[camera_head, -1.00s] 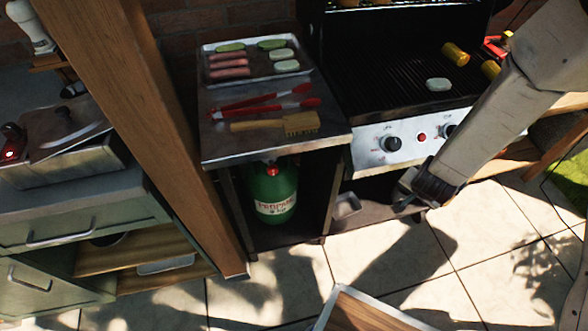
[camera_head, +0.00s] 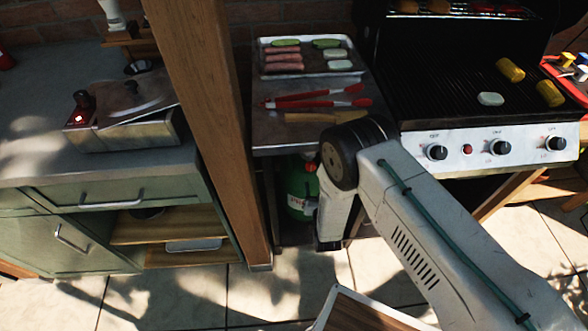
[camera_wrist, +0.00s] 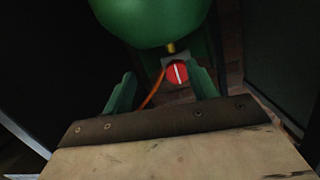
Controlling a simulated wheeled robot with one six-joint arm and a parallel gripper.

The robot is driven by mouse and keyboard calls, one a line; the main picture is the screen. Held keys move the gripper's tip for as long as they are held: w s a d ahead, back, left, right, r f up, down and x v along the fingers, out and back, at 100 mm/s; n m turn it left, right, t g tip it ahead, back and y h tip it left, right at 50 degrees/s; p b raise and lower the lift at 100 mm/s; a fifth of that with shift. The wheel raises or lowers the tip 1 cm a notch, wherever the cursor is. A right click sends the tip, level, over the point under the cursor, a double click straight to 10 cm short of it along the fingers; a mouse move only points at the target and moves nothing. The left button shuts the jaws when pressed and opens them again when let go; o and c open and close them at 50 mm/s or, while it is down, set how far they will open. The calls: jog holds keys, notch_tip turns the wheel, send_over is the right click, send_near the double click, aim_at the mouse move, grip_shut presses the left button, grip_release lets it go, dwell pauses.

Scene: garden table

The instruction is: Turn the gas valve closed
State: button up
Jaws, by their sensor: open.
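The gas valve (camera_wrist: 177,73) is a round red knob with a white stripe, at the centre of the wrist view. The stripe runs nearly upright in that picture, tilted slightly. The valve sits by a small brass fitting on the green propane bottle (camera_wrist: 150,18).
An orange hose (camera_wrist: 153,90) runs down beside the valve. Dark cabinet walls stand close on both sides. Above are the side shelf (camera_head: 280,137) with tongs, a brush and a food tray (camera_head: 266,68), and the grill (camera_head: 450,90). A wooden post (camera_head: 205,110) stands left.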

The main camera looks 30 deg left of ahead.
aim_at(311, 169)
jog(key=shift+n+t+y, duration=0.7)
jog(key=shift+n, duration=0.1)
jog(key=w+a, duration=0.2)
jog(key=w+a+r, duration=0.1)
jog(key=w, duration=0.1)
jog(key=w+a+r, duration=0.1)
jog(key=w+a, duration=0.1)
jog(key=shift+a+r, duration=0.1)
jog(key=shift+a, duration=0.25)
jog(key=shift+c, duration=0.2)
jog(key=c, duration=0.9)
